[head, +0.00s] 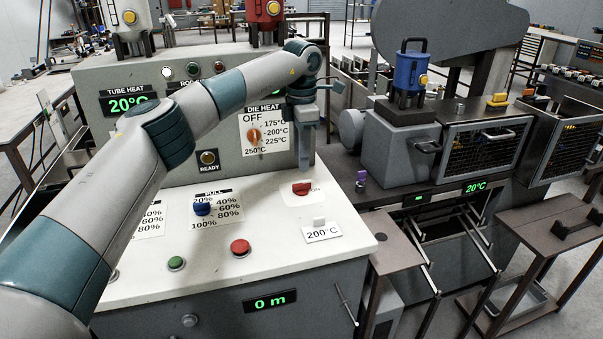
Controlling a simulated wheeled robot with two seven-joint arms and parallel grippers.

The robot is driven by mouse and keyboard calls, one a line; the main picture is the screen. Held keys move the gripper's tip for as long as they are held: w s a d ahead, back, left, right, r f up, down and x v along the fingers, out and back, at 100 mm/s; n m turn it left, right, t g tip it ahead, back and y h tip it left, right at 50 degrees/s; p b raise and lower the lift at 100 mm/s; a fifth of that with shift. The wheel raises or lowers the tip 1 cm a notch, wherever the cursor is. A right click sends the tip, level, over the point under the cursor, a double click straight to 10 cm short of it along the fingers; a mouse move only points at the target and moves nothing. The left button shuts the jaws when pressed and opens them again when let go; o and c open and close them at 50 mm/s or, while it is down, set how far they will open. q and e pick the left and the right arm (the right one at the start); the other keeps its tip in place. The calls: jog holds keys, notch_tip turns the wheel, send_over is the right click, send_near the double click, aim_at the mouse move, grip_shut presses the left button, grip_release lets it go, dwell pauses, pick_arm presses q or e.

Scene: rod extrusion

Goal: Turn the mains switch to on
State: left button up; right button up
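The red mains switch (301,188) sits on the white top of the console, on a pale label plate. My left arm reaches across the console from the left. My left gripper (306,163) points down just above and behind the switch, in front of the upright panel. Its fingers are seen edge-on, so their opening is not clear. I cannot tell whether it touches the switch. My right gripper is not in view.
A blue pull knob (202,208), a green button (176,263) and a red button (240,248) are on the console top. A white "200°C" card (322,234) stands near the right edge. The orange die heat knob (254,135) is on the upright panel.

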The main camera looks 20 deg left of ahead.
pick_arm(q)
notch_tip(320, 180, up, 11)
jog(key=shift+f+b, duration=0.15)
jog(key=shift+b, duration=0.15)
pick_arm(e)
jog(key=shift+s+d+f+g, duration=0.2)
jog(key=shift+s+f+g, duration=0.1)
pick_arm(q)
jog(key=shift+s+f, duration=0.1)
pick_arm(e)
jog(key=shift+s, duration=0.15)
